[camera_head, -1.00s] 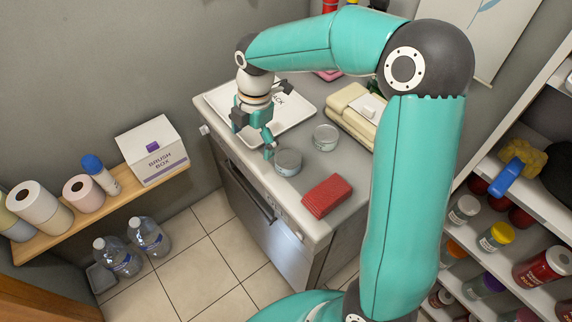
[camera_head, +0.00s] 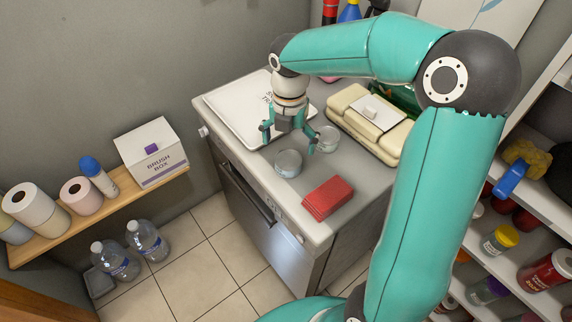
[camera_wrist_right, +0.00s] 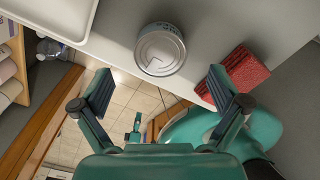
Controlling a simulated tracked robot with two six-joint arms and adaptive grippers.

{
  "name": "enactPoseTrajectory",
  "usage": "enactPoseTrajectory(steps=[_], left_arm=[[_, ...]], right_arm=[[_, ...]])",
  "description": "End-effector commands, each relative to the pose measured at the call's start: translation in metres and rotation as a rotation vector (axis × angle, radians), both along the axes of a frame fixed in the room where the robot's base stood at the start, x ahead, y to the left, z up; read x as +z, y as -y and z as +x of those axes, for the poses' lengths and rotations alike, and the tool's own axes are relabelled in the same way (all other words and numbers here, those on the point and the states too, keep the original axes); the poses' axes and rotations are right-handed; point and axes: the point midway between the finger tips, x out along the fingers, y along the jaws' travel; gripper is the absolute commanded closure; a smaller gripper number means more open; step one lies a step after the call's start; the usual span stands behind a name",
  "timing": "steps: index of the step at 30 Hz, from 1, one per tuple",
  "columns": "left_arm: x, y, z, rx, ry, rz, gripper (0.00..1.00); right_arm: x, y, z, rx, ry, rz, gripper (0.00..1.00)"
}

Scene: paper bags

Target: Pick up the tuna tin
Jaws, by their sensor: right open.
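A round grey tin with a pale lid, which I take to be the tuna tin (camera_head: 288,163), stands on the grey counter near its front edge. The fingers (camera_wrist_right: 160,85) show apart in the right wrist view. No contact with the tin shows. My left gripper does not show.
A second round container (camera_head: 327,138) stands close behind, to the right. A white tray (camera_head: 222,100) and a cream case (camera_head: 350,102) are farther back. The counter's front edge (camera_head: 270,195) is close.

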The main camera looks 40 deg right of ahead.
Motion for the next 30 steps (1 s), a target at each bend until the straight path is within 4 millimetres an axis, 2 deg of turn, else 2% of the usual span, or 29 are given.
enactPoseTrajectory(steps=[8,16,25,26,30], left_arm=[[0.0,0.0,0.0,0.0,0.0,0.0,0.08],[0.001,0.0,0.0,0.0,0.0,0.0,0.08],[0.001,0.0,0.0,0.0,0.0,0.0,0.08],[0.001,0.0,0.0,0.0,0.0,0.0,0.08],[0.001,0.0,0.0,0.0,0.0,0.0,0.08]], right_arm=[[-0.019,-0.002,-0.001,0.0,-0.003,0.001,0.02],[-0.055,-0.006,-0.002,0.0,-0.003,0.001,0.02],[-0.062,-0.006,-0.001,0.001,0.0,0.0,0.02],[-0.062,-0.006,-0.001,0.001,0.0,0.0,0.03],[-0.062,-0.006,-0.001,0.001,0.001,0.0,0.27]])
